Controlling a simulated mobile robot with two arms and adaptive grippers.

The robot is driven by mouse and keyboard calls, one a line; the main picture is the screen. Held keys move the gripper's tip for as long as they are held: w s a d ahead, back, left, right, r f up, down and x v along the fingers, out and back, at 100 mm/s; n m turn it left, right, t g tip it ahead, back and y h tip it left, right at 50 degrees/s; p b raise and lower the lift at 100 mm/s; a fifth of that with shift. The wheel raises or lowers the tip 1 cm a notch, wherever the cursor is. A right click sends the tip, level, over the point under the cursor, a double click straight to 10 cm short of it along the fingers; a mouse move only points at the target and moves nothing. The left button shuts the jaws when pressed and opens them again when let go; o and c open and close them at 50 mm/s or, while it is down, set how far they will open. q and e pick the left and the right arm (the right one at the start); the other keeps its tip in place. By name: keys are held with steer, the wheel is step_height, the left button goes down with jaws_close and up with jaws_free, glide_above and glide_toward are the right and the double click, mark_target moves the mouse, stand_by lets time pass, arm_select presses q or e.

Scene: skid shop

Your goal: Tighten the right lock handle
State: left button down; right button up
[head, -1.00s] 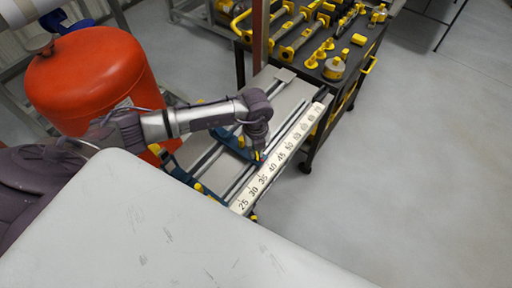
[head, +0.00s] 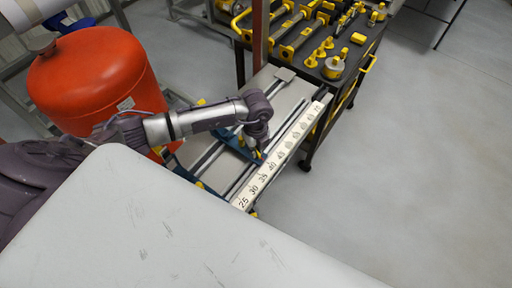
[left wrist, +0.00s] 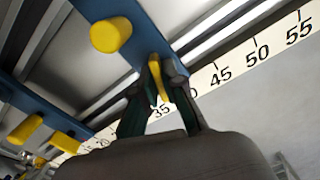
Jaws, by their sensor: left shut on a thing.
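The right lock handle (left wrist: 157,79) is a small yellow lever at the end of a blue crossbar (left wrist: 134,32), next to the numbered scale. My left gripper (left wrist: 160,75) is shut on this handle in the left wrist view, its two dark fingers on either side of it. In the head view my left gripper (head: 258,151) reaches down to the crossbar beside the scale (head: 280,155) and hides much of the handle. A yellow round knob (left wrist: 110,35) sits on the same crossbar. My right gripper is not in view.
A large orange tank (head: 95,80) stands at left, close to my left arm. A black cart (head: 345,85) with yellow tools stands behind the rails. A pale grey surface (head: 170,230) fills the foreground. The floor at right is clear.

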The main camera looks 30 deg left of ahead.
arm_select(q)
steer(key=shift+r+n+p, duration=0.1)
steer(key=shift+n+p, duration=0.45)
steer(key=shift+n, duration=1.15)
steer(key=shift+p, duration=0.3)
steer(key=shift+n, duration=0.3)
steer(key=c, duration=1.3)
jaws_free()
steer(key=shift+o, duration=0.2)
